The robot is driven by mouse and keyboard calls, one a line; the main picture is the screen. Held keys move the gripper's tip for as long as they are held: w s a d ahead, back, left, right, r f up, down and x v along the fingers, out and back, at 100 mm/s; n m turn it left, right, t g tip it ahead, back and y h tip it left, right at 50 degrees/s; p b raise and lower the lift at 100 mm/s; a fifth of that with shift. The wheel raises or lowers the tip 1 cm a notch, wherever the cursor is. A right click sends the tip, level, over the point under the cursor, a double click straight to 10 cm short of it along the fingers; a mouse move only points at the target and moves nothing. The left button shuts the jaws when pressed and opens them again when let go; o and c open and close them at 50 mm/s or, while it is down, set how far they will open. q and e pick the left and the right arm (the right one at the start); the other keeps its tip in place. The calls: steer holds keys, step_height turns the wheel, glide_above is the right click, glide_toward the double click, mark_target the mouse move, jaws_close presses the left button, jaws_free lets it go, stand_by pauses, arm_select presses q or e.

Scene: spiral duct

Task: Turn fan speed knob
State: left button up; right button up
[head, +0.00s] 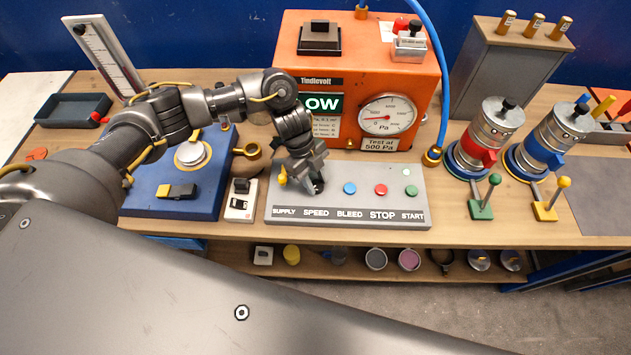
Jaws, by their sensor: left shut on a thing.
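The grey control panel (390,212) lies on the bench below the orange box, with the labels SUPPLY, SPEED, BLEED, STOP and START along its front edge. My left gripper (315,187) points down onto the panel above the SPEED label. It is shut on the fan speed knob, which the fingers mostly hide, so its angle cannot be told. A yellow supply lever (282,178) stands just left of the gripper. Blue (349,188), red (381,190) and green (410,190) buttons sit to the right. My right gripper is not in view.
The orange box (425,75) with a green display and a dial gauge (387,114) stands behind the panel. A switch block (240,207) and blue unit (150,203) are at left. Red and blue canisters (490,130) with levers stand at right.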

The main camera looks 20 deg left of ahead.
arm_select(q)
steer(key=shift+w+f+m+g+b, duration=0.15)
steer(key=shift+m+g+b, duration=0.25)
steer(key=shift+m+b, duration=0.6)
steer(key=shift+d+m+g+y+b, duration=0.1)
steer(key=shift+m+g+y+b, duration=0.35)
steer(key=shift+m, duration=0.75)
steer(key=shift+r, duration=0.2)
steer(key=o, duration=1)
